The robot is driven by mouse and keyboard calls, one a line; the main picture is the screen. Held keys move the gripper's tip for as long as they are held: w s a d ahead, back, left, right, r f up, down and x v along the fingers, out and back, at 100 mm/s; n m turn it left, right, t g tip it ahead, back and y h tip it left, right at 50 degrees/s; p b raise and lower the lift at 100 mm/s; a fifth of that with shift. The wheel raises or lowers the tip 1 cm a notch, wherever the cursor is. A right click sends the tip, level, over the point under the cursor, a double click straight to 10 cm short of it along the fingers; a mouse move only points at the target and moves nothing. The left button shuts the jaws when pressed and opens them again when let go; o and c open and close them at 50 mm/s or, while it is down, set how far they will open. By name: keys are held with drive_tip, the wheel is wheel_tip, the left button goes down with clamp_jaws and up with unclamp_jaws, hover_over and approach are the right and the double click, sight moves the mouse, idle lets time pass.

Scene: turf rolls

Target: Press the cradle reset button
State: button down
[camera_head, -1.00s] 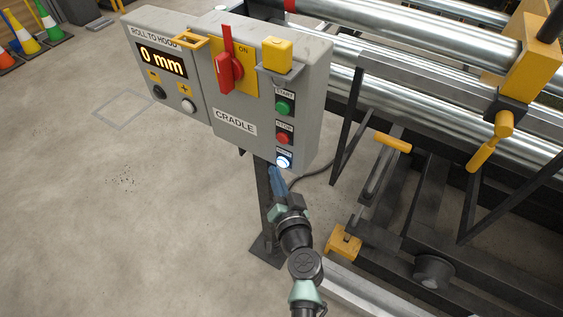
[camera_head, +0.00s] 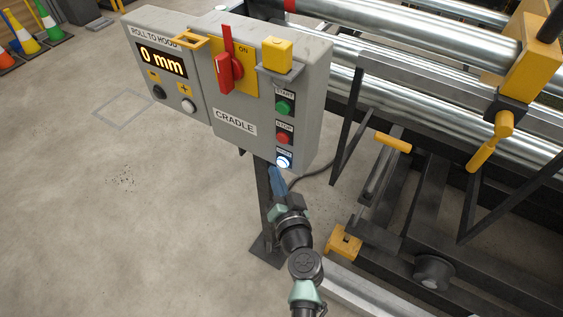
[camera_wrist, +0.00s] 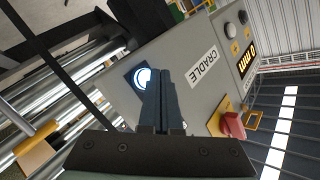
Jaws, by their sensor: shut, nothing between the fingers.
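The reset button (camera_head: 283,161) is a round white lit button at the bottom of the button column on the grey cradle box (camera_head: 237,150). Its label is partly readable. The lit button also shows in the wrist view (camera_wrist: 142,78), just beyond the fingertips and slightly left of them. My gripper (camera_head: 273,170) is shut and empty, its blue fingers just below and left of the button. In the wrist view my gripper (camera_wrist: 158,72) overlaps the right edge of the button's dark plate. I cannot tell whether the fingertips touch the box.
Above the reset button are a red stop button (camera_head: 283,138) and a green start button (camera_head: 285,107). A red switch (camera_head: 229,72) sits left. The roll-to-hood display (camera_head: 162,60) reads 0 mm. Steel rollers (camera_head: 440,95) and a dark frame stand right.

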drive_tip(key=shift+w+d+b, duration=0.25)
drive_tip(key=shift+w+b, duration=0.05)
drive_tip(key=shift+w, duration=0.05)
drive_tip(key=shift+w+d+b, duration=0.3)
drive_tip(key=shift+w, duration=0.05)
idle(0.8)
idle(0.3)
drive_tip(key=shift+s+a, duration=0.55)
drive_tip(key=shift+s, duration=0.15)
drive_tip(key=s+a, duration=0.1)
drive_tip(key=s, duration=0.1)
drive_tip(key=s+a, duration=0.2)
drive_tip(key=shift+p, duration=0.35)
idle(0.7)
